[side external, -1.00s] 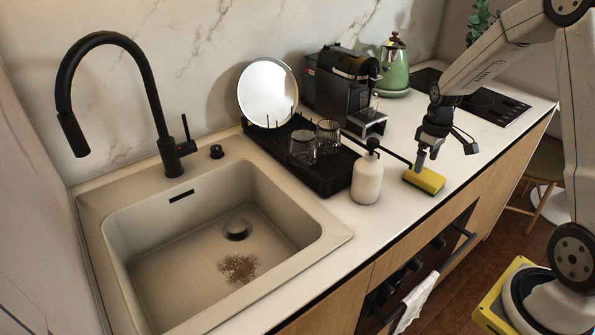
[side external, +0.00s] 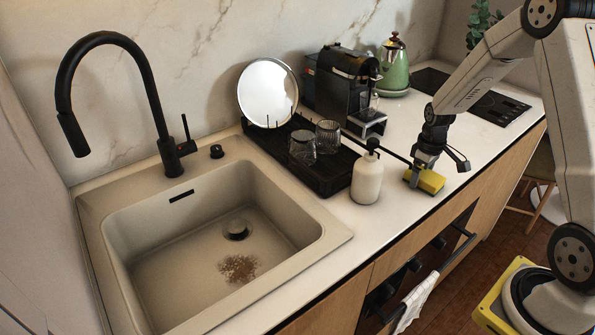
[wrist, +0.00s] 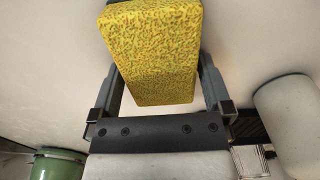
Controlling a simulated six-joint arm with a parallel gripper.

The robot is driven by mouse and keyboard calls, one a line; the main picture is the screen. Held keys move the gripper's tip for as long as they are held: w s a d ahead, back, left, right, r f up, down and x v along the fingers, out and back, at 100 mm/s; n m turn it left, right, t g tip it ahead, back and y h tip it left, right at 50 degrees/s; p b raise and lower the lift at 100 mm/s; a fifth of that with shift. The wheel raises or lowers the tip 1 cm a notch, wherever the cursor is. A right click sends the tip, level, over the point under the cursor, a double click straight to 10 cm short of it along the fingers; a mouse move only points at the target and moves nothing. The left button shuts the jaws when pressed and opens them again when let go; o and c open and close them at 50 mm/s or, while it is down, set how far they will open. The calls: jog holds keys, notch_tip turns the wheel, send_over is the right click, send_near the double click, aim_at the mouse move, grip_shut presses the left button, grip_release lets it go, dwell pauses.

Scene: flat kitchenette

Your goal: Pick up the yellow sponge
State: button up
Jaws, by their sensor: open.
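The yellow sponge (side external: 430,181) lies on the white countertop near its front edge, right of the soap dispenser. In the wrist view the sponge (wrist: 155,50) fills the upper middle, with a dark layer at its top edge. My gripper (side external: 417,180) is low at the sponge, pointing down. In the wrist view my gripper (wrist: 158,85) is open, with one finger on each side of the sponge. Narrow gaps seem to show between fingers and sponge; whether either touches is unclear. The fingertips are partly hidden by the sponge.
A white soap dispenser (side external: 367,178) stands close to the left of my gripper. A black drying rack (side external: 330,180) with two glasses, a coffee machine (side external: 342,85) and a green kettle (side external: 394,70) stand behind. The sink (side external: 130,225) is at left. The counter behind the sponge is clear.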

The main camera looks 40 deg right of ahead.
jog(key=c, duration=0.9)
jog(key=shift+r, duration=0.1)
jog(key=shift+r, duration=0.65)
jog(key=s+r, duration=0.1)
jog(key=r, duration=0.1)
jog(key=s+a+r, duration=0.1)
jog(key=s+r, duration=0.1)
jog(key=r, duration=0.1)
jog(key=s+a+r, duration=0.1)
jog(key=r, duration=0.1)
jog(key=shift+s+r, duration=0.2)
jog(key=shift+r, duration=0.05)
jog(key=shift+s+a+r, duration=0.65)
jog(key=shift+s, duration=0.75)
jog(key=shift+s+a+r, duration=0.6)
jog(key=shift+s+r, duration=0.1)
jog(key=shift+s, duration=0.7)
jog(key=shift+s+a+r, duration=0.65)
jog(key=shift+s, duration=0.75)
jog(key=shift+w, duration=0.15)
